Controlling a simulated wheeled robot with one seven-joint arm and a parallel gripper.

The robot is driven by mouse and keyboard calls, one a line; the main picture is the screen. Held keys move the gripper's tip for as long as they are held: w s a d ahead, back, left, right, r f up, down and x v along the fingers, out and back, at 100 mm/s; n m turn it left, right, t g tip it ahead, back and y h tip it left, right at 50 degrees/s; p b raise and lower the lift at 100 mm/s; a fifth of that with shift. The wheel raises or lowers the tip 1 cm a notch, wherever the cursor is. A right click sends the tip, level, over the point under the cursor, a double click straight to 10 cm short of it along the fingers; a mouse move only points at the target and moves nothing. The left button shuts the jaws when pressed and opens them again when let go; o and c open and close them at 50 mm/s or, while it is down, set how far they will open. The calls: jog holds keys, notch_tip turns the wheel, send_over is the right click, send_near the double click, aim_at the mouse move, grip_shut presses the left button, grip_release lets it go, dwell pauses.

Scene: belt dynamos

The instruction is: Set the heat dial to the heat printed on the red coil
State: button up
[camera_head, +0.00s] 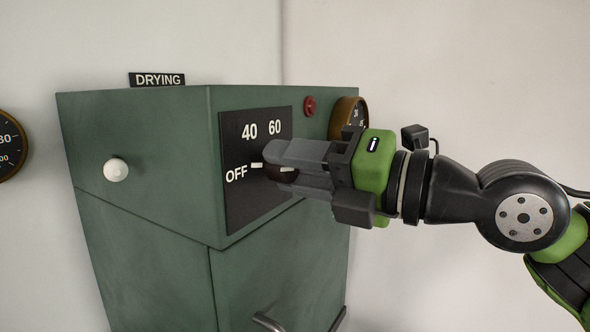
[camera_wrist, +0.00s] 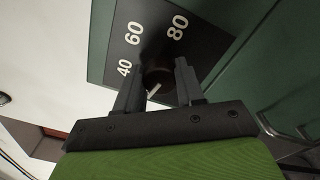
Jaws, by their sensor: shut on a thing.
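The heat dial is a dark round knob (camera_wrist: 157,74) on a black plate (camera_head: 238,130) on the green cabinet's side. The plate reads OFF, 40 and 60 in the head view; 40, 60 and 80 show in the wrist view. The dial's white pointer mark (camera_head: 257,165) faces OFF. My gripper (camera_head: 274,164) is at the dial, its fingers on either side of the knob and shut on it. The fingers cover much of the knob in the head view. The red coil is not in view.
The green cabinet (camera_head: 145,160) carries a DRYING sign (camera_head: 157,80), a white knob (camera_head: 116,170) and a small red fitting (camera_head: 310,106). A brass-rimmed gauge (camera_head: 348,112) is partly behind my gripper. Another gauge (camera_head: 10,145) hangs at the left edge. A bar handle (camera_head: 268,322) shows low down.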

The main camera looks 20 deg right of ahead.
jog(key=m, duration=0.4)
jog(key=shift+f+m, duration=0.1)
jog(key=shift+m, duration=0.2)
jog(key=m, duration=0.3)
jog(key=shift+m+b, duration=0.3)
jog(key=shift+m, duration=0.1)
jog(key=m, duration=0.4)
jog(key=shift+m, duration=0.3)
jog(key=m, duration=0.4)
jog(key=shift+m+t+p, duration=0.3)
jog(key=shift+m+p, duration=0.05)
jog(key=shift+m, duration=0.05)
jog(key=m, duration=0.4)
jog(key=shift+m+h+p, duration=0.3)
jog(key=shift+p, duration=0.1)
jog(key=m, duration=0.3)
jog(key=shift+a+m+p, duration=0.1)
jog(key=shift+m+p, duration=0.3)
jog(key=m+p, duration=0.1)
jog(key=m, duration=0.3)
jog(key=shift+f+m+p, duration=0.1)
jog(key=shift+m+p, duration=0.4)
jog(key=shift+m, duration=1.5)
